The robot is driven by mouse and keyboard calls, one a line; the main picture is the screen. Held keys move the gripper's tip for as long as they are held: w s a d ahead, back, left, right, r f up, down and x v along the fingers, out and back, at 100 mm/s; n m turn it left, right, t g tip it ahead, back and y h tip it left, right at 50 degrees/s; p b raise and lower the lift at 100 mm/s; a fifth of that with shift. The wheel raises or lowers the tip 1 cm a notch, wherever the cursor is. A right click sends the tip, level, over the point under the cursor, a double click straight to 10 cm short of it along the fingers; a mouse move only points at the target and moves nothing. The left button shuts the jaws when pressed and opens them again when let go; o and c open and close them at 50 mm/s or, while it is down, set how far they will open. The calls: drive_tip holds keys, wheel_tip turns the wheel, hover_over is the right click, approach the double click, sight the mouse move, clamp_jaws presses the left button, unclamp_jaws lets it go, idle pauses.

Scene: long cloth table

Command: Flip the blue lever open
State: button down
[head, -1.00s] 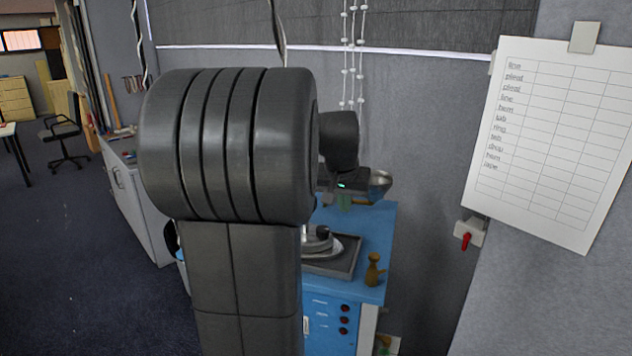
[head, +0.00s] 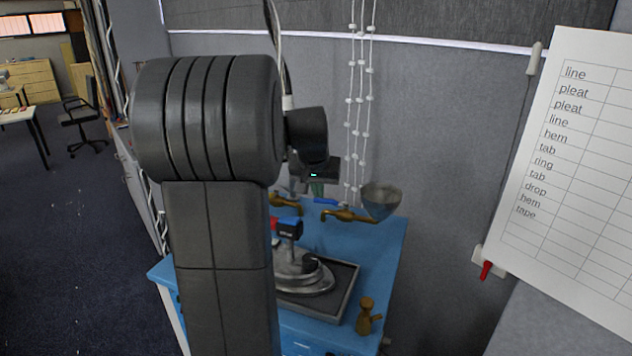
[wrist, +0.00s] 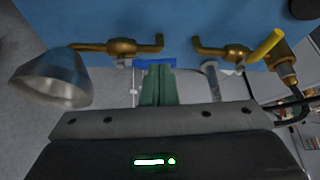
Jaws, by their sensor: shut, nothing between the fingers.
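The blue lever (wrist: 155,63) shows in the wrist view as a short flat bar beside a brass tap (wrist: 122,47). In the head view the blue lever (head: 326,201) lies just left of the brass tap (head: 347,215), above the blue bench. My gripper (wrist: 158,70) has green fingers that are shut and empty. Their tips are right at the blue lever in the wrist view; I cannot tell whether they touch it. In the head view my gripper (head: 317,188) is just above the lever, and my dark arm hides part of the bench.
A metal funnel (wrist: 52,80) is beside the tap. A second brass tap (wrist: 222,50) has a yellow lever (wrist: 264,46). A dark tray (head: 347,290) with a round metal device (head: 305,275) and a brass bottle (head: 368,316) are at the bench front. White beaded cords hang behind.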

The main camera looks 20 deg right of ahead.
sight(321, 200)
drive_tip(key=x, duration=0.6)
drive_tip(key=shift+p, duration=0.4)
drive_tip(key=shift+r, duration=0.1)
drive_tip(key=shift+w+d+m+b, duration=0.15)
drive_tip(key=shift+w+m+b, duration=0.1)
drive_tip(key=shift+w, duration=0.15)
drive_tip(key=shift+w+d+m+b, duration=0.15)
drive_tip(key=shift+w+m, duration=0.1)
drive_tip(key=shift+w, duration=0.15)
drive_tip(key=shift+w+d+h, duration=0.1)
drive_tip(key=shift+w+h, duration=0.1)
drive_tip(key=shift+h, duration=0.1)
drive_tip(key=shift+r, duration=0.3)
drive_tip(key=shift+s, duration=0.1)
